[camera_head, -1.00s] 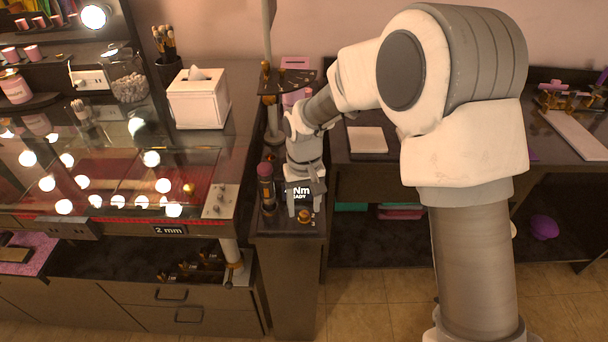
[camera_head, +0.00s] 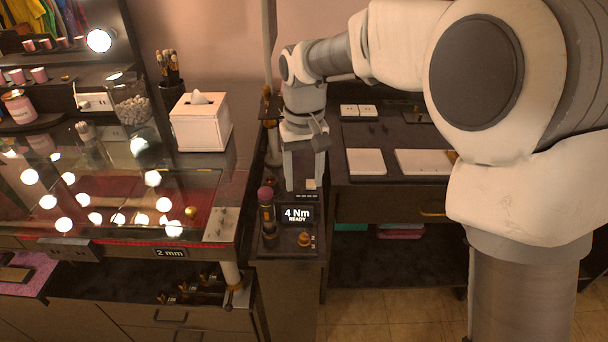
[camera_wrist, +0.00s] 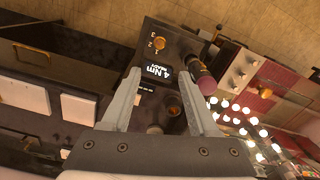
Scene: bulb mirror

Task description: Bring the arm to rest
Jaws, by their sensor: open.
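My gripper (camera_head: 303,186) hangs over the narrow dark stand between the two tables, fingers pointing down. It is open, with nothing between its fingers. In the wrist view the spread fingers of my gripper (camera_wrist: 163,70) frame a small display (camera_wrist: 157,73). This display (camera_head: 297,215) reads "4 Nm READY" and is unobstructed in the head view. A screwdriver-like tool with a dark red top (camera_head: 266,205) stands left of the display, and an orange-brass knob (camera_head: 304,239) sits below it. My arm reaches in from the right.
A glass-topped table with lit bulbs (camera_head: 60,224) lies to the left. A white tissue box (camera_head: 200,122) stands behind it. A thin pole (camera_head: 270,80) rises close to my gripper's left. White pads (camera_head: 424,161) lie on the right table. Floor (camera_head: 400,310) shows in front.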

